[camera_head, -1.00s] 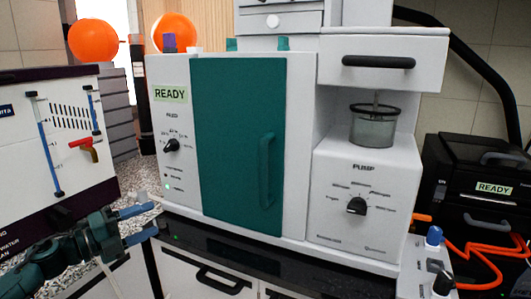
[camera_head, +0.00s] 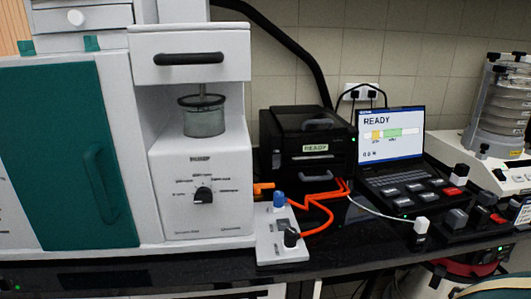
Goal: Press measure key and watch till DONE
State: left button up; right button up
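A laptop (camera_head: 392,140) with a lit screen reading READY stands right of centre. A black key panel (camera_head: 400,203) lies in front of it, with several dark keys, a white-topped key (camera_head: 460,172) and a red key (camera_head: 453,192). The key labels are too small to read, so I cannot tell which is the measure key. Neither of my grippers is in view.
Orange tubing (camera_head: 318,212) runs from a small valve block (camera_head: 280,240). A sieve stack (camera_head: 497,105) stands far right, with more dark and red keys (camera_head: 480,215) before it.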

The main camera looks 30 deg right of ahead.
aim_at(413, 187)
jog(key=z, duration=2)
